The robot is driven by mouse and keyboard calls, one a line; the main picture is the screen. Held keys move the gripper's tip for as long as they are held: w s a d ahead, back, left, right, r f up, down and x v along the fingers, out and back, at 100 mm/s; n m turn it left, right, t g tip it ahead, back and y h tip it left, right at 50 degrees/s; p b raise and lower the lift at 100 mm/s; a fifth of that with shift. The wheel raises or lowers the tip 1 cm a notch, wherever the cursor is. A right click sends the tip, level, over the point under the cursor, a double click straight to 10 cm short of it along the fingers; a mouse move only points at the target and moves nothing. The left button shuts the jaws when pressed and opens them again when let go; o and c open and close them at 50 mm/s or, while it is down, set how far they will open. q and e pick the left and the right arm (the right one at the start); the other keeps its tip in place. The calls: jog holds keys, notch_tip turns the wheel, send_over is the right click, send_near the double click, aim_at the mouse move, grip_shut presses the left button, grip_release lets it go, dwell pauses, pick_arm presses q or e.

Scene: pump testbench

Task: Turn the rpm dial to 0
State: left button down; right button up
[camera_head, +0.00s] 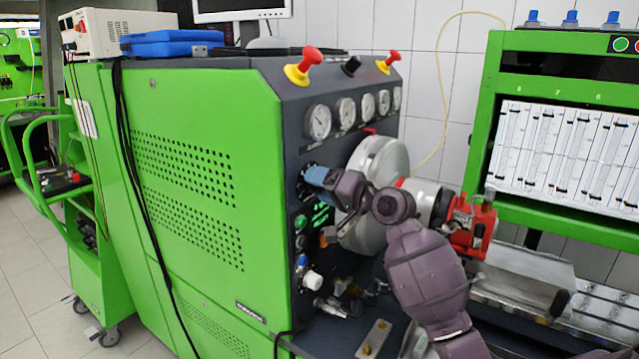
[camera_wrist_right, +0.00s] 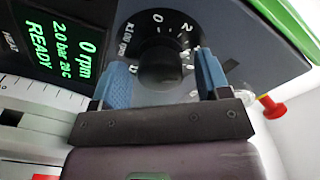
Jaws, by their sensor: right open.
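The rpm dial is a black knob (camera_wrist_right: 160,66) on a round black scale with white numbers, among them 0 and 2, in the right wrist view. My right gripper (camera_wrist_right: 163,78) is open, with one blue finger on each side of the knob. I cannot tell whether the fingers touch it, and the knob's pointer cannot be made out. In the head view my right gripper (camera_head: 315,176) is at the control panel and hides most of the dial. A green-lettered display (camera_wrist_right: 65,45) beside the dial reads 0 rpm and READY. My left gripper is not in view.
Red mushroom buttons (camera_head: 304,66) on yellow bases top the green testbench (camera_head: 200,190). Gauges (camera_head: 318,121) line the panel above the dial. A large silver disc (camera_head: 378,158) is close behind my right wrist. Knobs and fittings (camera_head: 312,281) stick out below.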

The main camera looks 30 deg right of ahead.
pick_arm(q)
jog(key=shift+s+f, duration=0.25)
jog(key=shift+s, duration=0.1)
pick_arm(e)
jog(key=shift+w+a, duration=0.15)
jog(key=shift+w, duration=0.2)
jog(key=c, duration=0.8)
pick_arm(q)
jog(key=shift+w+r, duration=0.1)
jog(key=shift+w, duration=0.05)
